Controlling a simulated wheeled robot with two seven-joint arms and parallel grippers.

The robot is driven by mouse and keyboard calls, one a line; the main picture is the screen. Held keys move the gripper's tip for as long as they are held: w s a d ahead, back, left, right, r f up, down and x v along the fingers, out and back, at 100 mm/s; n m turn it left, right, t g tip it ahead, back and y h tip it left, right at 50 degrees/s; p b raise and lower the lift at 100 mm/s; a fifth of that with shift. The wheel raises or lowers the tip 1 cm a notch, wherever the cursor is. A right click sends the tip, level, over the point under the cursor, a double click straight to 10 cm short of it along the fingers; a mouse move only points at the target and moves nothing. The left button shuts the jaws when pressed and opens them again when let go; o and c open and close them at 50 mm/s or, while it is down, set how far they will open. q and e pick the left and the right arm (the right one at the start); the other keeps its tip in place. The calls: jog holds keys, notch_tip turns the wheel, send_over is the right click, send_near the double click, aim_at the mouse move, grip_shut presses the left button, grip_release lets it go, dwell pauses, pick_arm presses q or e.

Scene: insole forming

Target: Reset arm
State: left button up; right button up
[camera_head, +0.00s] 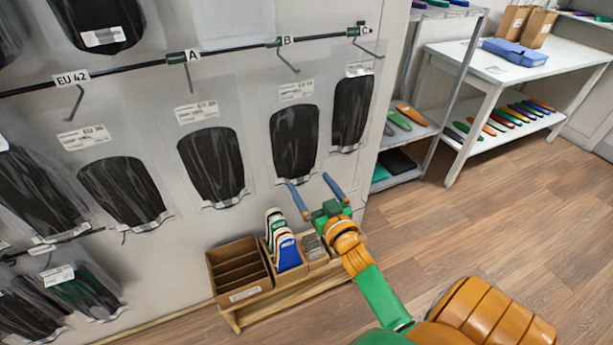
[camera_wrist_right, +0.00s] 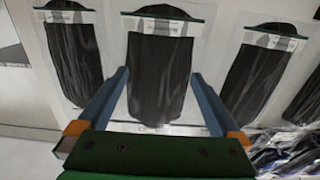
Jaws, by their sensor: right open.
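My right gripper (camera_head: 314,192) is open and empty, with its two blue fingers spread in front of the wall display. In the right wrist view the fingers (camera_wrist_right: 158,100) stand apart on either side of a black bagged insole (camera_wrist_right: 160,72) that hangs behind them. I cannot tell the exact gap between the fingers and the bag. My right arm comes in from the lower right in the head view. My left gripper is not in view.
Black bagged insoles (camera_head: 212,165) hang from hooks on the wall panel. A wooden bench with a brown box (camera_head: 240,272) and colored insoles (camera_head: 284,250) stands below the gripper. A white table (camera_head: 500,68) and grey shelf (camera_head: 412,130) stand at right. Wood floor (camera_head: 510,200) is clear.

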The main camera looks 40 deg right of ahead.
dwell(0.4)
jog(key=s+a+f+n+g+y, duration=0.1)
jog(key=s+a+f+g, duration=0.25)
jog(key=f, duration=0.55)
jog(key=s+a+f+g+y, duration=0.15)
jog(key=s+f, duration=0.25)
jog(key=f, duration=0.4)
jog(key=s+a+f+n+g, duration=0.1)
jog(key=s+a+f+g, duration=0.25)
jog(key=f, duration=0.55)
jog(key=s+a+f+n+g, duration=0.1)
jog(key=s+f+g, duration=0.1)
jog(key=s, duration=0.6)
jog(key=s+a+f+n+g+y, duration=0.1)
jog(key=s+a+f+g, duration=0.1)
jog(key=s+f, duration=0.3)
jog(key=s+a+f+n+g+p, duration=0.1)
jog(key=s+f+g, duration=0.3)
jog(key=s, duration=0.8)
jog(key=shift+s+a, duration=0.15)
jog(key=shift+y, duration=0.25)
